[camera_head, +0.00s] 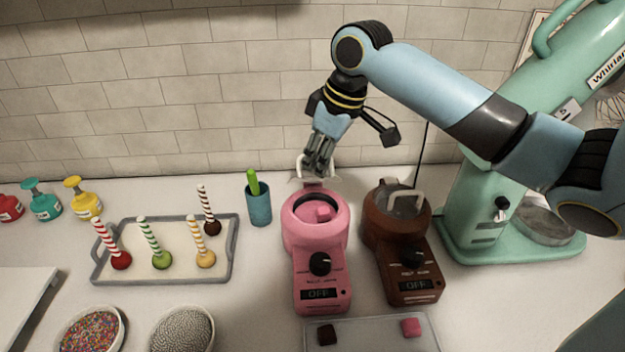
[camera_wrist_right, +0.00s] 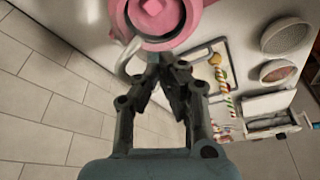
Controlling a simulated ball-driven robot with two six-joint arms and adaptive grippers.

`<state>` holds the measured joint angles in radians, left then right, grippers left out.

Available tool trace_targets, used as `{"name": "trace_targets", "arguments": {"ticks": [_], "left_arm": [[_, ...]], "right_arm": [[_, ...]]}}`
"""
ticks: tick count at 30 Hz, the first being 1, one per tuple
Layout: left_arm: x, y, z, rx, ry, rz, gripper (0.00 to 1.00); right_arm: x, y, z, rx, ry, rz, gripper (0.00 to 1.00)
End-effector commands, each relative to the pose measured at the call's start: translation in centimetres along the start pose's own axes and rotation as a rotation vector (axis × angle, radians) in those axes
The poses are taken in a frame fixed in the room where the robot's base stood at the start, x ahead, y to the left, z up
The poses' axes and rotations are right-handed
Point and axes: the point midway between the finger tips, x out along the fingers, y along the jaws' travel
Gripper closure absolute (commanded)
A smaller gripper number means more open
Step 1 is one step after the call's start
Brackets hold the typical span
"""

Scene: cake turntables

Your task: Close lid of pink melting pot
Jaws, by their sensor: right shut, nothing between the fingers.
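The pink melting pot (camera_head: 320,262) stands upright on the counter with its top open, and a pink block shows inside. Its lid stands raised at the back rim, with a pale loop handle (camera_head: 301,166) on it. My right gripper (camera_head: 318,168) is shut and empty, pointing down at the raised lid, beside the handle. In the right wrist view the closed fingers (camera_wrist_right: 166,72) lie just behind the pink pot (camera_wrist_right: 180,39), next to the pale handle (camera_wrist_right: 127,58). Whether they touch the lid is unclear. My left gripper is not in view.
A brown melting pot (camera_head: 398,240) stands close on the right, before a green mixer (camera_head: 462,205). A teal cup (camera_head: 258,206) and a tray (camera_head: 232,262) of striped sticks stand left. A clear tray (camera_head: 370,337) lies in front. The tiled wall is close behind.

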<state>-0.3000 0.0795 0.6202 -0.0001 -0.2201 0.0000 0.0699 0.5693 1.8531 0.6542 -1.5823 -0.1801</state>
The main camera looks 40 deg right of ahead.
Motion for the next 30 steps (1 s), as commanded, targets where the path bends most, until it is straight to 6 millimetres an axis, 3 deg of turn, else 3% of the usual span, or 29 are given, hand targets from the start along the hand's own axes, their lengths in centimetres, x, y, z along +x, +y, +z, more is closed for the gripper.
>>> {"name": "trace_targets", "arguments": {"ticks": [18,26,30], "left_arm": [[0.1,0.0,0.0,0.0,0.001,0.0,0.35],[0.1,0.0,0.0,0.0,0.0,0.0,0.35],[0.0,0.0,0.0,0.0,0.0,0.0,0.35]], "right_arm": [[2.4,-2.2,2.0,0.0,0.0,-0.001,1.0],[2.3,-2.2,2.0,0.0,0.0,0.0,1.0],[1.3,-2.4,1.9,-0.003,0.001,0.001,1.0]]}}
